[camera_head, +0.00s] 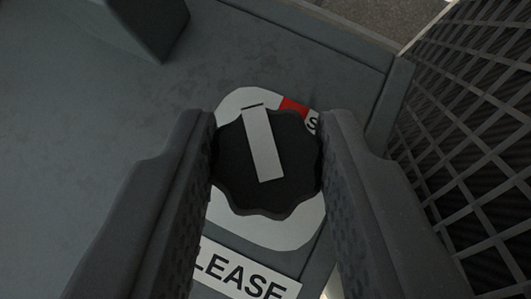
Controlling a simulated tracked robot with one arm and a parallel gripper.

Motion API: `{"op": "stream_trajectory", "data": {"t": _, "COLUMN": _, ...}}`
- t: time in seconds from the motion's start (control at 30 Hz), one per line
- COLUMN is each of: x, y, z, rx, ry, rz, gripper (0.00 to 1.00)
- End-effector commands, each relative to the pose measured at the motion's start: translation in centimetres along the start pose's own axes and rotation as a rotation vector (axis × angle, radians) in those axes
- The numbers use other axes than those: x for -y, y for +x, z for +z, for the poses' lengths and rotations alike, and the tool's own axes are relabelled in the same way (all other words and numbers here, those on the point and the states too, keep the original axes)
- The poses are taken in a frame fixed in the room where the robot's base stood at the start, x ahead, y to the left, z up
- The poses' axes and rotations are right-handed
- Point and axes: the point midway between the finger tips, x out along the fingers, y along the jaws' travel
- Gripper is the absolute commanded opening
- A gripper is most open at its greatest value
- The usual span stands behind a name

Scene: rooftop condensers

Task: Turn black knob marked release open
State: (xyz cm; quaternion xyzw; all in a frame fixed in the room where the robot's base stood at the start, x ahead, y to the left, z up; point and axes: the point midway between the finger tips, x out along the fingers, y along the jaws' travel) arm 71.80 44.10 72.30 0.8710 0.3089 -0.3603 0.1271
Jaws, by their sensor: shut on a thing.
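The black knob (234,165) is lobed, with a white pointer bar (263,145) on its face. The bar leans slightly left of straight up, its upper end near a short black mark on the white dial plate (250,232). A red patch (294,106) and a partly hidden letter S lie to the right of the bar's upper end. A label (244,272) below reads "LEASE", its left part hidden by my left finger. My gripper (268,160) is shut on the knob, one finger on each side.
The dial sits on a grey panel (90,130). A grey block (150,22) stands out at the upper left. A dark grille with a grey lattice (475,130) rises close on the right. Open panel surface lies to the left.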

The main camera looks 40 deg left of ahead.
Motion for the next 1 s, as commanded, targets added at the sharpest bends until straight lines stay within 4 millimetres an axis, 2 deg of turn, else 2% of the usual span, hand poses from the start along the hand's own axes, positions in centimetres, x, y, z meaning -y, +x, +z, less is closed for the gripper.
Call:
{"op": "stream_trajectory", "data": {"t": 0.23, "x": -0.19, "y": -0.01, "z": 0.18, "rx": 0.004, "ry": 0.001, "rz": 0.003, "gripper": 0.07}}
{"op": "stream_trajectory", "data": {"t": 0.27, "x": -0.19, "y": -0.01, "z": 0.2, "rx": 0.005, "ry": 0.001, "rz": 0.003, "gripper": 0.33}}
{"op": "stream_trajectory", "data": {"t": 0.33, "x": -0.19, "y": -0.01, "z": 0.2, "rx": 0.005, "ry": 0.001, "rz": 0.003, "gripper": 0.52}}
{"op": "stream_trajectory", "data": {"t": 1.0, "x": -0.08, "y": 0.09, "z": 0.2, "rx": 0.004, "ry": 0.002, "rz": 0.003, "gripper": 0.52}}
